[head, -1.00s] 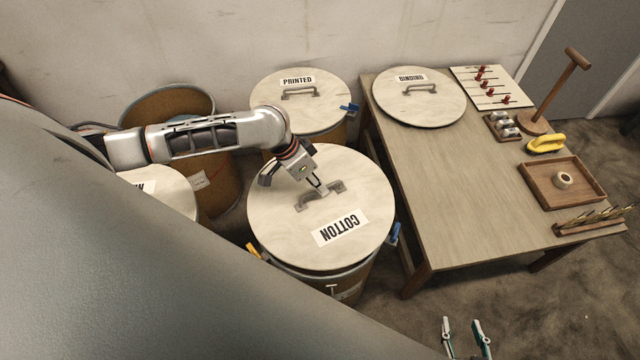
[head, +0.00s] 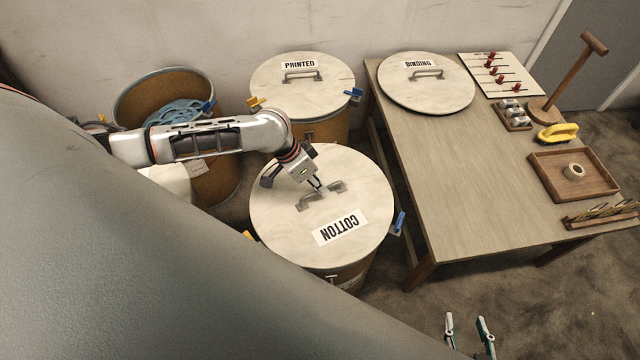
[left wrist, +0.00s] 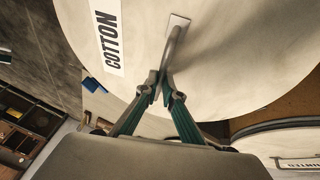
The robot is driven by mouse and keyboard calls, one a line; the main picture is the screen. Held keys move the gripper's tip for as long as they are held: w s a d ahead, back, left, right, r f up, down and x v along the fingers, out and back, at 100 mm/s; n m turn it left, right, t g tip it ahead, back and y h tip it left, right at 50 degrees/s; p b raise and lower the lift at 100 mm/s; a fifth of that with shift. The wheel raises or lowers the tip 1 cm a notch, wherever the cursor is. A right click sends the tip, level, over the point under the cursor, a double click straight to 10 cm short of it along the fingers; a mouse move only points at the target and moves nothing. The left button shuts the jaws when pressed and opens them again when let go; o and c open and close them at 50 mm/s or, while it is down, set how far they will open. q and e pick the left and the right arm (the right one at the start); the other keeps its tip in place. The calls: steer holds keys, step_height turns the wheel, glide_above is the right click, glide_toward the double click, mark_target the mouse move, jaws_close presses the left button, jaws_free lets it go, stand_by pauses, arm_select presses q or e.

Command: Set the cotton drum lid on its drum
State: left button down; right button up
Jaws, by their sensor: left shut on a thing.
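The cotton lid (head: 290,225) is a pale round disc with a COTTON label, over its brown drum (head: 352,274) in the middle of the head view. The lid hides the drum's rim, so I cannot tell whether it is seated or slightly above. My left gripper (head: 321,190) is shut on the lid's grey handle (head: 304,204). The left wrist view also shows the fingers (left wrist: 163,92) closed around the handle (left wrist: 177,35). A blue clamp (head: 399,222) and a partly hidden yellow clamp (head: 248,235) are at the drum's sides. My right gripper (head: 468,334) is open and empty at the bottom edge.
The printed drum's lid (head: 300,98) is behind. An open drum (head: 122,108) with blue material stands back left.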

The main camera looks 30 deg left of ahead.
arm_select(q)
steer(key=c, duration=2.1)
jaws_free()
steer(key=shift+r, duration=0.1)
arm_select(e)
steer(key=shift+s, duration=0.1)
arm_select(q)
steer(key=v, duration=1.2)
arm_select(e)
steer(key=shift+s+f, duration=0.1)
arm_select(q)
steer(key=shift+d, duration=0.1)
